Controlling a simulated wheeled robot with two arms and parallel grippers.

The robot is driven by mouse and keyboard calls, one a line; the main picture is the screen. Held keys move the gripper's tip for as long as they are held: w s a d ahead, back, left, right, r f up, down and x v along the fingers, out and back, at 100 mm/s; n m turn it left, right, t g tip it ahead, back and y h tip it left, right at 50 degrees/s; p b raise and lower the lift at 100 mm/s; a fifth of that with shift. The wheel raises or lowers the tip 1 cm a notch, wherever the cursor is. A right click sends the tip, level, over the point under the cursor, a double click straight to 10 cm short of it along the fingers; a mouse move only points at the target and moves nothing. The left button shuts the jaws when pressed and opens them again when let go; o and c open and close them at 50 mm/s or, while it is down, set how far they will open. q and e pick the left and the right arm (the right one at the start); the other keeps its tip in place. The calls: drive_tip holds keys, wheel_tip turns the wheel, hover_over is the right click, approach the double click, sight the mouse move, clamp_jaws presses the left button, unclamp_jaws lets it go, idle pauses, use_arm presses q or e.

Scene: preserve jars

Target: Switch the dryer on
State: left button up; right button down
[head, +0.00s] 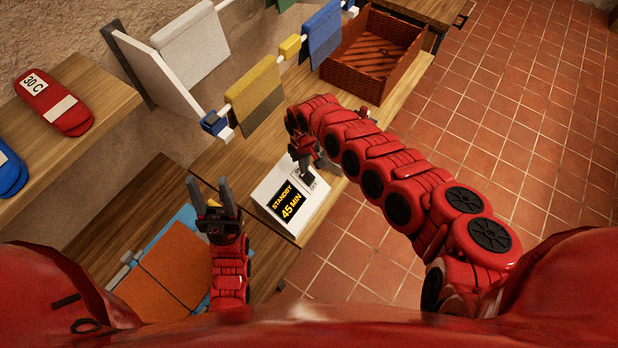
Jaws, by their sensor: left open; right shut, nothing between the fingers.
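The dryer's control box (281,222) is white with a sloped front and sits on the wooden counter. Its dark screen (290,203) reads "STANDBY 45 MIN" in yellow. My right gripper (307,176) is shut and empty. It points down at the upper end of the box's sloped face, beside the screen, and hides part of the panel there. I cannot tell whether its tips touch the panel. My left gripper (209,193) is open and empty, to the left of the box, with its fingers pointing up in the picture.
A rack with yellow (253,90) and blue (322,32) cloths on a rail stands behind the box. A brown wicker basket (372,55) is at the back right. An orange panel (178,262) lies near my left arm. A red "30 C" pad (52,100) is on the left shelf.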

drive_tip(key=shift+f+b, duration=0.6)
drive_tip(key=shift+f, duration=0.2)
wheel_tip(320, 180, up, 7)
drive_tip(key=p, duration=0.6)
drive_tip(key=shift+p, duration=0.3)
idle(0.6)
